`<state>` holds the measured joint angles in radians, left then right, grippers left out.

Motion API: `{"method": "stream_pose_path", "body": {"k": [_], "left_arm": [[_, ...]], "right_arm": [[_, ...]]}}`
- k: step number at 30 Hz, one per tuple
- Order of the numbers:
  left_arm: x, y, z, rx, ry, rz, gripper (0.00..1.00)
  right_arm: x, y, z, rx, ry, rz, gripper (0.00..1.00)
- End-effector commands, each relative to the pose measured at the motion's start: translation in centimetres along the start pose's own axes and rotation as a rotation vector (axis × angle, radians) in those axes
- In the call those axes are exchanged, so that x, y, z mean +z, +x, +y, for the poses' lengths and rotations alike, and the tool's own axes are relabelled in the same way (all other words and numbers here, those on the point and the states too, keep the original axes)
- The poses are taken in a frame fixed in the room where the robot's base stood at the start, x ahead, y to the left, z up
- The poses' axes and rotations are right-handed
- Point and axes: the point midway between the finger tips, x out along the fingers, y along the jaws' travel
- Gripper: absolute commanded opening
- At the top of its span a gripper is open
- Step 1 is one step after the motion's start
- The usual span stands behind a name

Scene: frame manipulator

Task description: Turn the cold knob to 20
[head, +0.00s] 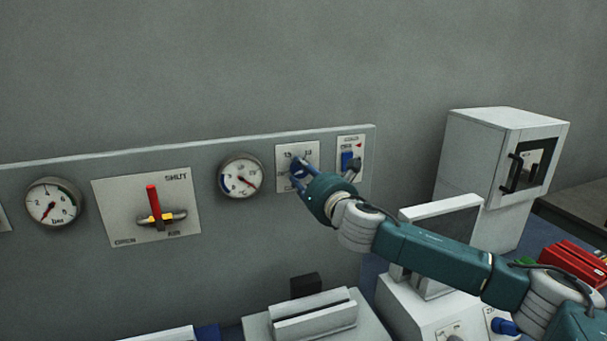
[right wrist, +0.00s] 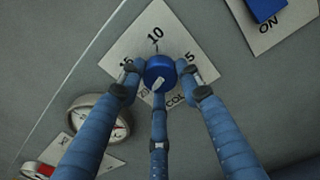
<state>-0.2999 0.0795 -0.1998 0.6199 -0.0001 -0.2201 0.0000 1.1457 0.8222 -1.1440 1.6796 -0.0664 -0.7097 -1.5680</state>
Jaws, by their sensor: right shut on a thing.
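The cold knob (right wrist: 158,70) is a round blue knob on a white plate marked COLD (right wrist: 125,45), with 5, 10, 15 and 20 around it. My right gripper (right wrist: 160,78) has its three blue fingers closed around the knob, touching its sides. A pale mark shows on the knob's lower side in the right wrist view, towards the 20 and COLD lettering; its exact reading is hard to tell. In the head view the plate (head: 285,153) is on the upright grey panel, and my right gripper (head: 299,170) largely hides the knob. My left gripper is out of view.
A blue switch (head: 346,161) is close to the right of the plate. A gauge (head: 241,179) and a red lever (head: 153,200) are to its left on the panel (head: 230,260). White equipment (head: 500,150) stands at right; more stands below.

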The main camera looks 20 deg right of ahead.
Motion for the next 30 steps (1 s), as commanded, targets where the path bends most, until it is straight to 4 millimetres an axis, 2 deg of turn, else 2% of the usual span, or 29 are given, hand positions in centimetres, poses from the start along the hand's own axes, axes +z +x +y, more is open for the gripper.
{"method": "stream_pose_path", "body": {"k": [1, 17, 18, 20, 21, 30], "left_arm": [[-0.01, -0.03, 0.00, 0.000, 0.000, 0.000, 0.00], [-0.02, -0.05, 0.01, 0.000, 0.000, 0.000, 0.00], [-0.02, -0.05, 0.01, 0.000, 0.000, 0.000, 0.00], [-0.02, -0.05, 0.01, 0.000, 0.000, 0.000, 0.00], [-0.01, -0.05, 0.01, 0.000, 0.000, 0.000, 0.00], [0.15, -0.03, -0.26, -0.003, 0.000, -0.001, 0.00]], "right_arm": [[0.61, 0.03, -0.16, -0.004, -0.016, -0.009, 0.08], [0.97, 0.04, -0.10, -0.004, -0.041, -0.014, 0.08], [1.00, 0.04, -0.09, -0.004, -0.041, -0.015, 0.38], [1.00, 0.04, -0.08, -0.004, -0.040, -0.015, 0.50], [0.96, 0.04, -0.07, -0.004, -0.040, -0.014, 0.53], [0.46, -0.13, 0.02, -0.001, -0.037, -0.006, 0.53]]}}
